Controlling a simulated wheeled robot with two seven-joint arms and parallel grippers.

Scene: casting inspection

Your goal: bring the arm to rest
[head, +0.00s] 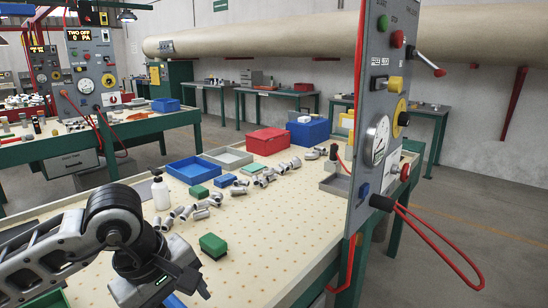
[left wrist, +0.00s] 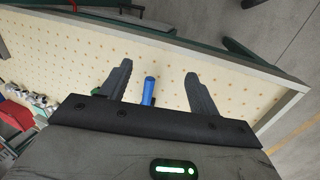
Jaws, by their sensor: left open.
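My left arm comes in from the left in the head view and bends down over the table's near left part. My left gripper (head: 188,284) points down there. In the left wrist view its two dark fingers (left wrist: 158,82) are spread wide. A blue rounded thing (left wrist: 148,92) shows between them, apart from both fingers; I cannot tell its height above the table. A blue patch (head: 173,301) also shows below the gripper in the head view. My right gripper is in neither view.
The perforated table (head: 270,228) holds a green block (head: 213,245), several metal castings (head: 202,214), a white bottle (head: 160,192), blue trays (head: 193,170) and a red box (head: 268,141). A gauge panel (head: 375,130) with a red hose rises at the right. The table's front middle is clear.

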